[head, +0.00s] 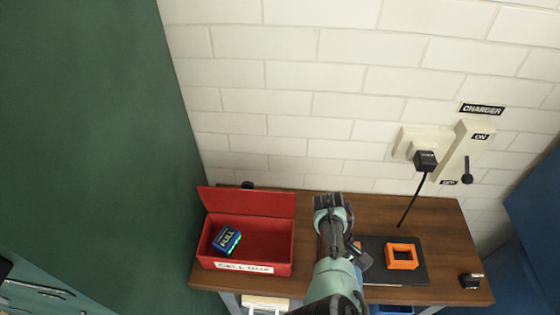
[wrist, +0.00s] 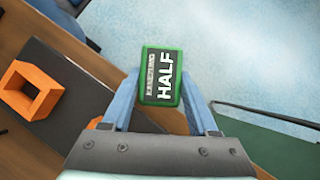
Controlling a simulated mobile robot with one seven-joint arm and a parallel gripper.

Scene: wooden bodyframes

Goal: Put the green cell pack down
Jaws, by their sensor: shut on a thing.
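The green cell pack (wrist: 150,80) shows in the wrist view, with a green rim, a dark face and the word HALF. My gripper (wrist: 161,92) is shut on it, with one blue finger at each side. The pack is held out in front of the table edge, with pale floor behind its upper part. In the head view my arm hides the pack, and I cannot make out the fingers clearly.
A red box (head: 222,263) with its lid open stands on the wooden table (head: 378,208); a blue pack marked FULL (head: 227,240) lies inside. An orange square frame (head: 402,265) sits on a dark mat (head: 420,245). A charger plug (head: 426,160) with a cable is on the wall.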

